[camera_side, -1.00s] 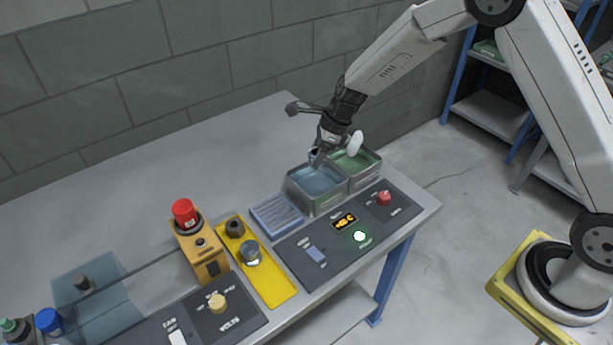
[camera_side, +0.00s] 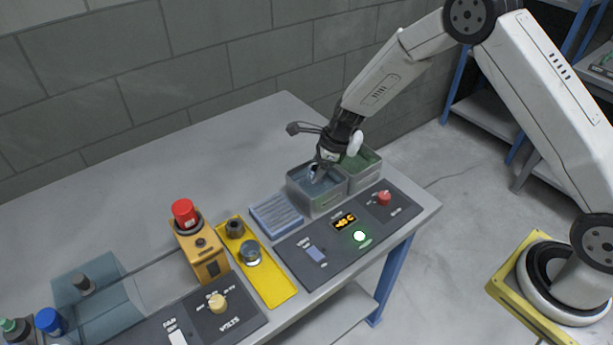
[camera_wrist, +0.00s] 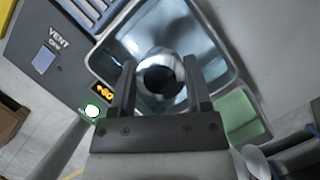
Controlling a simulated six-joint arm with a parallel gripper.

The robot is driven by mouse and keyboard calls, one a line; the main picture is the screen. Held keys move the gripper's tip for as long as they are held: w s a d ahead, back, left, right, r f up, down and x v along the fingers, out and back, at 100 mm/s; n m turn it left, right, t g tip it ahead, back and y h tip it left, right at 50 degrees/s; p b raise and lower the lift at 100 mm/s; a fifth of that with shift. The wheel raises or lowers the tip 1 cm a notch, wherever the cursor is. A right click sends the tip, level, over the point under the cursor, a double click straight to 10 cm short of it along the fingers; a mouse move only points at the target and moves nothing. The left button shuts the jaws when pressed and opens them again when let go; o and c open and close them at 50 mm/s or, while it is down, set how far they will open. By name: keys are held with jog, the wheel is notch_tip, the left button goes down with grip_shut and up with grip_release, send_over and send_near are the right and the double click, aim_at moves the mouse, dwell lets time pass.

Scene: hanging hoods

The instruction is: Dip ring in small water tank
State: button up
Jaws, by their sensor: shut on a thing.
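The small water tank (camera_side: 322,196) is a grey metal box with bluish water, at the back of the bench's right end. My gripper (camera_side: 318,172) points down into its opening. In the wrist view my gripper (camera_wrist: 159,95) has its two fingers on either side of a shiny metal ring (camera_wrist: 160,62) with a dark round hole, and is shut on it. The ring is inside the tank's walls, seen from above against the pale blue water; the tank (camera_wrist: 225,82) surrounds it. In the side view the ring is mostly hidden by the gripper and tank rim. How deep it sits is hard to tell.
A tank with green liquid (camera_side: 364,166) adjoins on the right. A ribbed blue block (camera_side: 275,214) stands left of the water tank. A control panel (camera_side: 325,250) with a lit green button lies in front. A yellow tray (camera_side: 270,283) holds two small parts. The bench's back left is clear.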

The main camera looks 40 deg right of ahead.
jog(key=shift+f, duration=2.8)
dwell(3.5)
jog(key=shift+r, duration=0.35)
dwell(1.1)
